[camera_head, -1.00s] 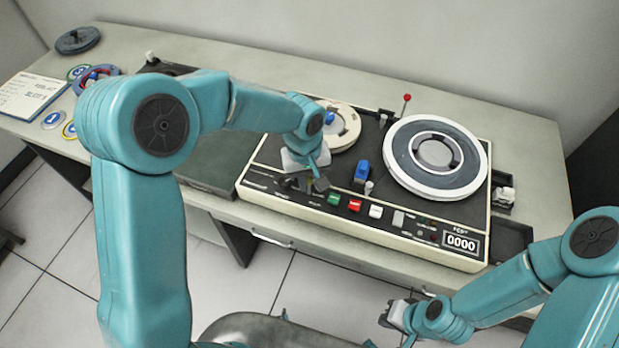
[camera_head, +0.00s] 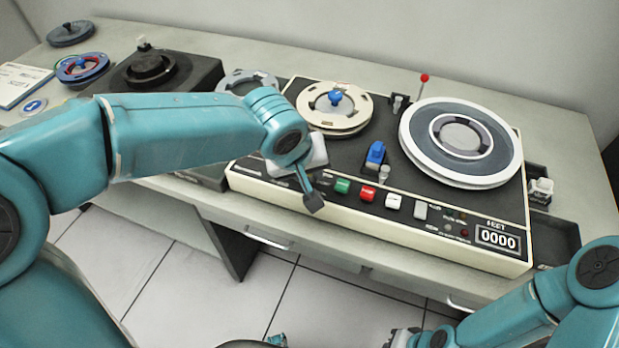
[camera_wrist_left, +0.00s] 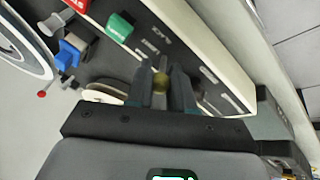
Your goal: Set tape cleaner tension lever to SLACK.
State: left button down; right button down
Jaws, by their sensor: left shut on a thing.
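The tape cleaner (camera_head: 455,207) is a cream-edged machine with a dark top on the bench. My left gripper (camera_head: 313,203) is over the left part of its front control strip, left of the green button (camera_head: 342,186). The head view hides this knob behind the gripper.
Beside the green button are a red button (camera_head: 367,193) and a white button (camera_head: 393,201). Behind stand a blue lever (camera_head: 375,155), a red-tipped rod (camera_head: 424,78), a cream reel (camera_head: 310,100) and a large grey reel (camera_head: 485,125). The counter (camera_head: 497,237) reads 0000.

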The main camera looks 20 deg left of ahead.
pick_arm(q)
jog(key=c, duration=1)
grip_release()
jog(key=shift+r, duration=0.1)
jog(key=p+v, duration=0.2)
jog(key=v, duration=1.4)
jog(key=shift+r, duration=0.2)
